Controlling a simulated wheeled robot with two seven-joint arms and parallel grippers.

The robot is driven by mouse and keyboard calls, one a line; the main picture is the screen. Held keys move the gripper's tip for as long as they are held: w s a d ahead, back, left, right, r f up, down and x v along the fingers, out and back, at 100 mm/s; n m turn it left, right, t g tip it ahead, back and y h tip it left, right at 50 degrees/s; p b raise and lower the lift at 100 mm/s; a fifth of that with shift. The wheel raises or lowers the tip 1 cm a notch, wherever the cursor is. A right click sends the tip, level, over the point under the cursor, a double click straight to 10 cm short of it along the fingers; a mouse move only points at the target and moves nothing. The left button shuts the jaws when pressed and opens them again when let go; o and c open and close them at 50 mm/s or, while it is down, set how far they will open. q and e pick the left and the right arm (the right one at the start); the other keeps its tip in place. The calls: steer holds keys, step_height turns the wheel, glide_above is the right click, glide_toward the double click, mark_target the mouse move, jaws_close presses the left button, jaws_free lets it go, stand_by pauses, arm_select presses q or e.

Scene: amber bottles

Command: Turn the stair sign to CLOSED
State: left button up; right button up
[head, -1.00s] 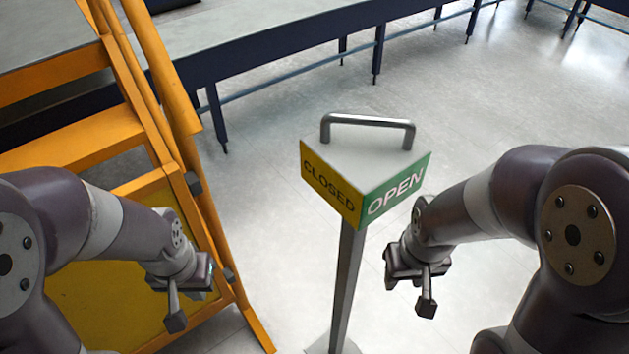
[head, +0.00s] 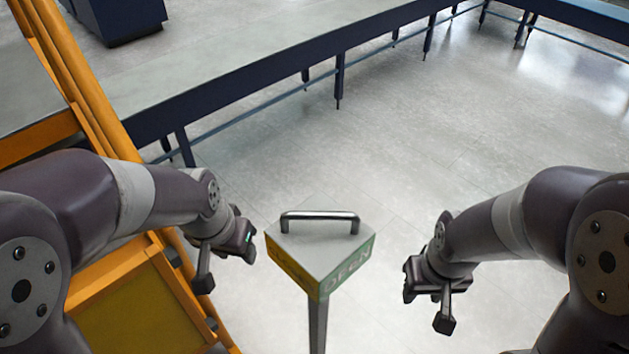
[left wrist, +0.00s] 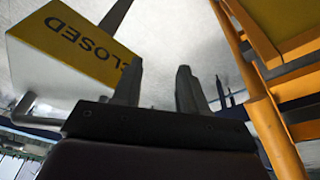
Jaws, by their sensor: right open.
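The stair sign (head: 315,250) is a three-sided head on a grey post (head: 318,328), with a metal bar handle (head: 320,215) on top. In the head view its yellow face is at the front left and its green OPEN face at the front right. The left wrist view shows the yellow face (left wrist: 75,42) reading CLOSED, upside down. My left gripper (head: 226,262) is just left of the sign, apart from it; its fingers (left wrist: 160,70) are spread and empty. My right gripper (head: 428,300) is open and empty, right of the sign with a clear gap.
An orange stair frame (head: 150,275) stands at the left, close behind my left arm; its rails also show in the left wrist view (left wrist: 262,100). A long dark-edged conveyor or bench (head: 270,85) runs across the back. The floor (head: 400,160) behind the sign is clear.

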mark_target(316, 214)
arm_select(q)
steer(key=w+d+r+m+h+p, duration=0.15)
steer(key=d+r+m, duration=0.25)
steer(key=r+m, duration=0.4)
steer(key=w+d+r+m+h+p, duration=0.1)
steer(key=d+r+m+h, duration=0.1)
steer(key=d+r+m, duration=0.5)
steer(key=shift+m+g, duration=0.3)
steer(key=shift+m, duration=0.2)
steer(key=x, duration=0.3)
steer(key=a+p+x, duration=0.1)
steer(key=x, duration=0.2)
steer(key=p+x, duration=0.1)
steer(key=x, duration=0.2)
steer(key=shift+w+a+f, duration=0.2)
steer(key=shift+w+f, duration=0.1)
steer(key=shift+w, duration=0.05)
steer(key=shift+f, duration=0.3)
arm_select(e)
step_height(316, 214, up, 10)
steer(key=shift+s+f, duration=0.15)
arm_select(q)
steer(key=shift+d, duration=0.1)
jaws_close()
